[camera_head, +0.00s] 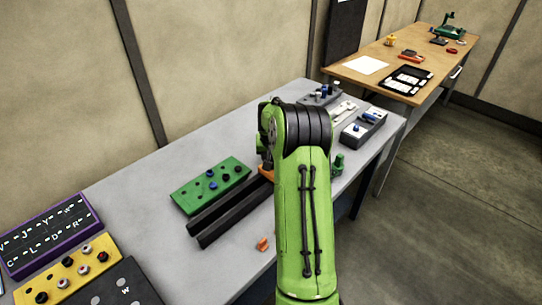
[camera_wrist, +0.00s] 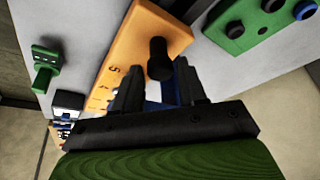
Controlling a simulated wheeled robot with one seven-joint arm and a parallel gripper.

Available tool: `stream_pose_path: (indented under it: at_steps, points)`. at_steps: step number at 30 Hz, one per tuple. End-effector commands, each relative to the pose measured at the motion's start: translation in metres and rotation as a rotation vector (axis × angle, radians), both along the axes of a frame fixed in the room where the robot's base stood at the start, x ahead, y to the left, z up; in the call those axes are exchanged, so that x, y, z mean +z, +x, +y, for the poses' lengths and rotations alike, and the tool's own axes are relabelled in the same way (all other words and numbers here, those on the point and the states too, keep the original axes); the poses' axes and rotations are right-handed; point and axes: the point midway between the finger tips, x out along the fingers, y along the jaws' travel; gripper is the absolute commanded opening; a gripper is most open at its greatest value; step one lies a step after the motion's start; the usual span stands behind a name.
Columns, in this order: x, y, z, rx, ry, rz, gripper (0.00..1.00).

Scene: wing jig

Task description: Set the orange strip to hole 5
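The orange strip (camera_wrist: 146,32) shows in the wrist view, with dark number marks along one side, one reading 5, and a black knob (camera_wrist: 158,58) standing on it. My gripper (camera_wrist: 160,78) is at the knob, its two dark fingers apart on either side of it. Whether the fingers press on the knob cannot be told. Something blue shows between the fingers. In the head view my green arm hides my gripper and most of the strip; a bit of orange (camera_head: 266,173) shows beside the arm, by the end of two dark rails (camera_head: 232,212).
A green board (camera_head: 190,197) with blue and black knobs lies left of the rails. A small orange piece (camera_head: 262,243) lies in front. A green clamp-like piece (camera_head: 338,163) and grey blocks (camera_head: 352,138) are right of my arm. A yellow board (camera_head: 75,287) is front left.

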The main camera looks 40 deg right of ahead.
Motion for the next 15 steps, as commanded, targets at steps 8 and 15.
stream_pose_path:
  at_steps: [8, 15]
  points:
    - [0.0, 0.0, 0.001, 0.001, 0.001, 0.0, 0.56]
    - [0.02, -0.005, 0.006, 0.001, -0.001, -0.002, 0.56]
